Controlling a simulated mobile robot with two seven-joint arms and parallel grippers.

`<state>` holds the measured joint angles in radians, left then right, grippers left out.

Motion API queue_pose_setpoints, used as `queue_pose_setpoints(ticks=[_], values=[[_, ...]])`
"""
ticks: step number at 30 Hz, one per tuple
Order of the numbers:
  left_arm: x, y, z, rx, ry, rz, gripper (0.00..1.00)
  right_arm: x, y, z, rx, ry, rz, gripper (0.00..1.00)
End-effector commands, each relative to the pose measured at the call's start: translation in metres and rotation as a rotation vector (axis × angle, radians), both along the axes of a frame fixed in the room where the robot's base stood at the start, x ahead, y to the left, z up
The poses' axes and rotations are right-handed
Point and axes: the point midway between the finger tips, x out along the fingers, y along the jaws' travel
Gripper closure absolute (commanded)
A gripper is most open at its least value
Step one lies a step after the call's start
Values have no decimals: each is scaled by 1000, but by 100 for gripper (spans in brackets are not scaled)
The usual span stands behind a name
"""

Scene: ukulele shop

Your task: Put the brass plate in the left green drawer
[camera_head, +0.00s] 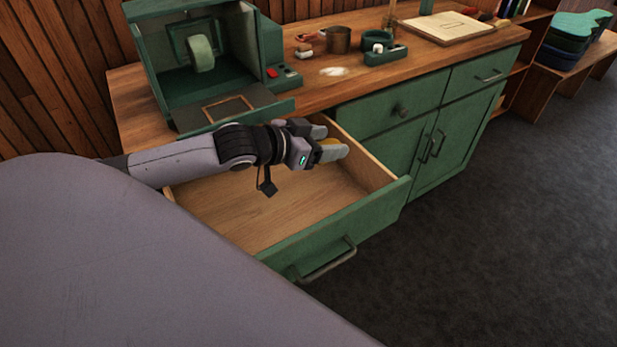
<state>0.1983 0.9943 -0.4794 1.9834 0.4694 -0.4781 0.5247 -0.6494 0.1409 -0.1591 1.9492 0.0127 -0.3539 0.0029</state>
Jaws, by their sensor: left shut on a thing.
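The left green drawer (312,253) is pulled open, and its bare wooden inside shows; the part behind my arm is hidden. My left gripper (335,147) is over the right rear part of the open drawer. It is shut on the brass plate (328,143), a small yellowish piece that shows between the fingers. Most of the plate is hidden by the fingers. I cannot tell exactly how high it is above the drawer floor. My right gripper is not in view.
A green machine housing (149,70) stands open on the left of the wooden bench top. Another green drawer (394,108) is shut. Dark floor lies clear to the right.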

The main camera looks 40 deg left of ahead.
Motion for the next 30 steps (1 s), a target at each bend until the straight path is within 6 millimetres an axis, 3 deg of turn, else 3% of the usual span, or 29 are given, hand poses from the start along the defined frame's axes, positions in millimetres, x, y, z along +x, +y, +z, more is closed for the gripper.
queue_pose_setpoints(ticks=[1,6,12,19,25,30], values=[[0,-1,-17,-4,6,1,75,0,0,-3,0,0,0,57],[0,0,-63,-3,4,2,75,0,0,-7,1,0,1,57],[0,0,-105,-1,0,0,75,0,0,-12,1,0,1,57],[0,0,-126,-1,1,0,75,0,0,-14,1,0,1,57],[0,0,-156,-2,1,1,75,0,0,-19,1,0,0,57],[0,0,-162,0,-2,-1,75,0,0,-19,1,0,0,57]])
